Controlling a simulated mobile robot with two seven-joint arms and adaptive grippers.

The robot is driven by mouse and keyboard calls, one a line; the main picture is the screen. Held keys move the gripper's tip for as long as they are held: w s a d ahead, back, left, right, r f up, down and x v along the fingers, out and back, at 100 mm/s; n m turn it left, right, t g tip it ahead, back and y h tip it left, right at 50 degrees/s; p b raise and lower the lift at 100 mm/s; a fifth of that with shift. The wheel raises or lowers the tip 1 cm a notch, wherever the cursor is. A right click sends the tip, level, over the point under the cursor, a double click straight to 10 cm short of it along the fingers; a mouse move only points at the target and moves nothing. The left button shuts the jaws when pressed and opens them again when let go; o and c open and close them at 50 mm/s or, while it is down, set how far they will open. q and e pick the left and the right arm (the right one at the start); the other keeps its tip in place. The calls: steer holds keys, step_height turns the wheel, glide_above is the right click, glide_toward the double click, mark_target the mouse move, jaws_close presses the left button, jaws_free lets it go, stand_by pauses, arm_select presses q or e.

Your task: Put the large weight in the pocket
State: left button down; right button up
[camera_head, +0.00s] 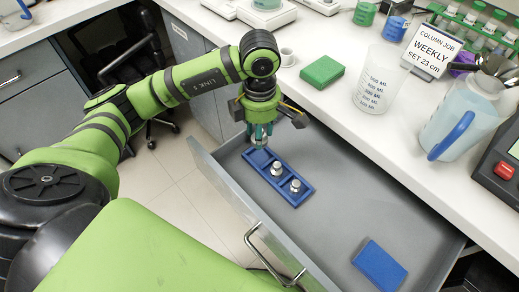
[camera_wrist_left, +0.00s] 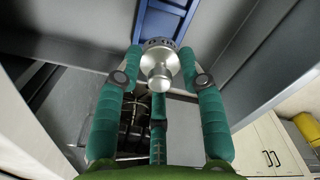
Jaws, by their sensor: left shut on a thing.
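My left gripper (camera_head: 259,135) hangs over the far left end of a blue tray (camera_head: 264,169) inside the open drawer. Its green fingers are shut around a silver knobbed weight (camera_wrist_left: 159,67), seen in the left wrist view. The head view hides this weight behind the fingers. The tray has a row of pockets; the far left pocket (camera_head: 258,158) looks empty. Two smaller-looking silver weights, one (camera_head: 277,169) in the middle and one (camera_head: 295,185) at the near end, stand upright in the tray. In the wrist view, part of the blue tray (camera_wrist_left: 152,25) shows beyond the held weight. My right gripper is not in view.
The grey drawer (camera_head: 340,205) has raised walls around the tray and a blue block (camera_head: 380,265) at its near right. On the counter stand a green block (camera_head: 322,71), a beaker (camera_head: 379,80), a jug (camera_head: 455,120) and a sign (camera_head: 432,52). The drawer's middle is clear.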

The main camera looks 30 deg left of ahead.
arm_select(q)
steer(key=shift+f, duration=3.3)
steer(key=c, duration=0.8)
jaws_free()
steer(key=shift+o, duration=0.2)
step_height(320, 180, up, 12)
steer(key=shift+r+b, duration=0.1)
steer(key=shift+b, duration=0.3)
